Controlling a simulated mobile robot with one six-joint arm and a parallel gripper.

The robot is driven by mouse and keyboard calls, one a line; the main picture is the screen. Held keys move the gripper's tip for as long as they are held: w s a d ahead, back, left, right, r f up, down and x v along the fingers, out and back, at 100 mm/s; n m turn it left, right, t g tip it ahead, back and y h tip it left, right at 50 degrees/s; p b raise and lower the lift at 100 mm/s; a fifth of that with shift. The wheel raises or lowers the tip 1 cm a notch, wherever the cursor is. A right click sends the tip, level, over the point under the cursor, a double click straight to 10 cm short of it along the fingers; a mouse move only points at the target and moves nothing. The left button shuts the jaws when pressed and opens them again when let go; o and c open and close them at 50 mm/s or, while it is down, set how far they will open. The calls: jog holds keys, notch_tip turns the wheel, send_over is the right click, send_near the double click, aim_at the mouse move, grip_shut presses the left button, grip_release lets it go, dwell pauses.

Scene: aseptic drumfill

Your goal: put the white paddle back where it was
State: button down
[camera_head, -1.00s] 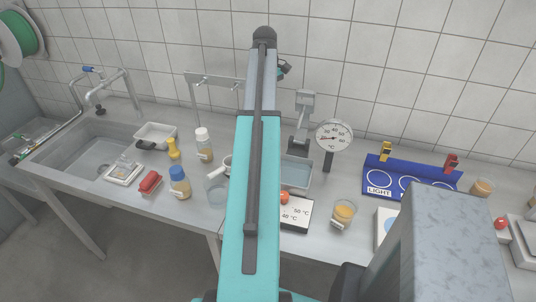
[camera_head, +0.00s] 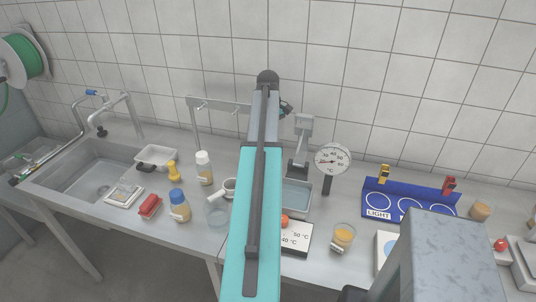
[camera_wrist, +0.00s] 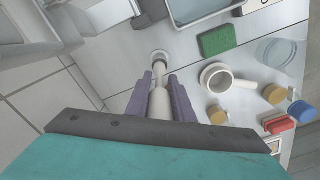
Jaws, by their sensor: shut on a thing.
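In the wrist view my gripper (camera_wrist: 160,77) has its two purple fingers closed on the pale shaft of the white paddle (camera_wrist: 159,102). The shaft points away from the camera, and a round pale end shows beyond the fingertips. I cannot tell whether that end touches anything. In the head view my arm hides the gripper and the paddle. A grey rack with hooks (camera_head: 222,103) stands at the back of the counter, left of my arm; its hooks look empty where visible.
A white handled cup (camera_wrist: 215,79), a green block (camera_wrist: 217,40) and a clear dish (camera_wrist: 276,52) lie near the gripper. A shallow tray (camera_head: 297,207) and a dial thermometer (camera_head: 333,159) stand right of my arm. Bottles (camera_head: 179,206) and the sink (camera_head: 88,177) are left.

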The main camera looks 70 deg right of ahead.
jog(key=shift+f, duration=0.7)
jog(key=shift+f+p, duration=0.7)
jog(key=shift+f, duration=1.15)
jog(key=shift+f, duration=0.15)
jog(key=c, duration=1.5)
grip_release()
jog(key=shift+c, duration=0.2)
jog(key=shift+r, duration=0.2)
jog(key=shift+r+b, duration=1.5)
jog(key=shift+r, duration=4.45)
